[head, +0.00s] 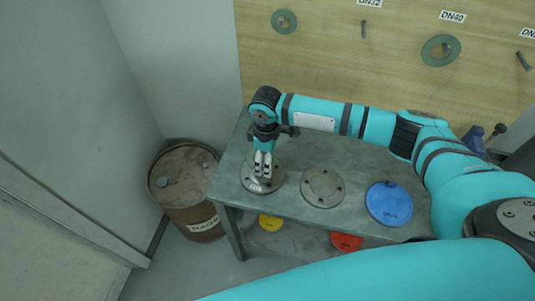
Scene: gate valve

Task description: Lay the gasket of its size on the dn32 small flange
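A grey round flange (248,183) lies at the left of the metal table, with a small label near its front edge that I cannot read. My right gripper (263,173) points down over it, its pale fingertips close together and hiding its middle. I cannot tell whether a gasket is between the fingers or whether they touch the flange. The bolt-like peg (364,30) under the DN32 label (369,3) on the board carries no gasket. My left gripper is not in view.
A second grey flange (322,188) and a blue disc (389,204) lie on the table (290,205). Green gaskets hang at the upper left (284,21) and under DN40 (440,50). A rusty barrel (185,185) stands left; yellow (270,223) and red (346,241) discs are lower down.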

